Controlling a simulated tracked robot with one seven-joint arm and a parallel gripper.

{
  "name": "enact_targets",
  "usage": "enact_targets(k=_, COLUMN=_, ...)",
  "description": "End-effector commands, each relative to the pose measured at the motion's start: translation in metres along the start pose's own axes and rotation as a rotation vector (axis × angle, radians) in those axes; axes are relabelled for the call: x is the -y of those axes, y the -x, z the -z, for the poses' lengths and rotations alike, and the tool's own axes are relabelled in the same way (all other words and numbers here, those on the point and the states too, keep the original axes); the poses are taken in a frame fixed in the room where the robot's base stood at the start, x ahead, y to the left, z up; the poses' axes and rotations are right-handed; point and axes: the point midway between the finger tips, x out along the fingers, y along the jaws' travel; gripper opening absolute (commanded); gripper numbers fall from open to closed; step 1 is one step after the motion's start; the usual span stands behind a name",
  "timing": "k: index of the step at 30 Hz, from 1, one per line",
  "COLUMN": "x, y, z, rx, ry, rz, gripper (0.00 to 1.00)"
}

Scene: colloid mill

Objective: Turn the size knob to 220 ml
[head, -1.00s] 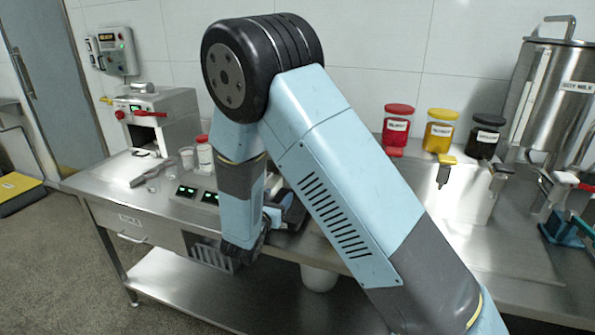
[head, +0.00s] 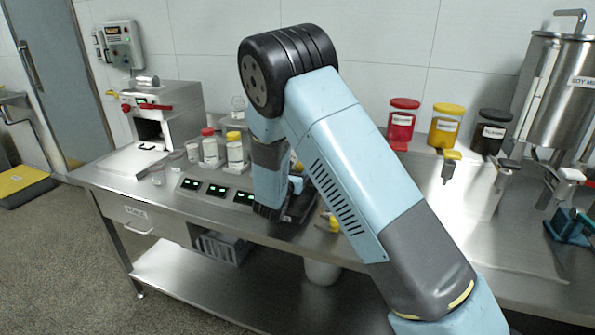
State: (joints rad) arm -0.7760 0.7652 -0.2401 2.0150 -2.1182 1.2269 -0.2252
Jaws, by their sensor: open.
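My gripper (head: 268,212) hangs at the end of my bent arm, low over the front of the steel counter (head: 165,205). My own arm hides much of it, and the fingers are small and dark; it is open, and I see nothing held in it. A low panel with green displays (head: 217,190) sits on the counter just left of the gripper. I cannot make out a size knob or a 220 ml mark; my arm covers the dark equipment (head: 302,205) beside the gripper.
Bottles with a red cap (head: 209,148) and a yellow cap (head: 235,150) stand behind the panel. A boxy steel machine (head: 165,118) is at the left. Red (head: 402,124), yellow (head: 445,127) and black (head: 490,134) jars and a steel tank (head: 565,95) are at the right.

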Motion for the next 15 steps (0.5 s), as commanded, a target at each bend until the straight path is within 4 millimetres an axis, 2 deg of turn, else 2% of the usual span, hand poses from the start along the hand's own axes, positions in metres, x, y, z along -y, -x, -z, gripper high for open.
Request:
enact_targets(k=11, x=-0.0002, y=-0.0054, z=0.0003, rx=-0.001, ry=0.0, rz=-0.001, gripper=0.63)
enact_targets(k=15, x=-0.0002, y=-0.0053, z=0.0003, rx=-0.001, ry=0.0, rz=-0.001, gripper=0.52)
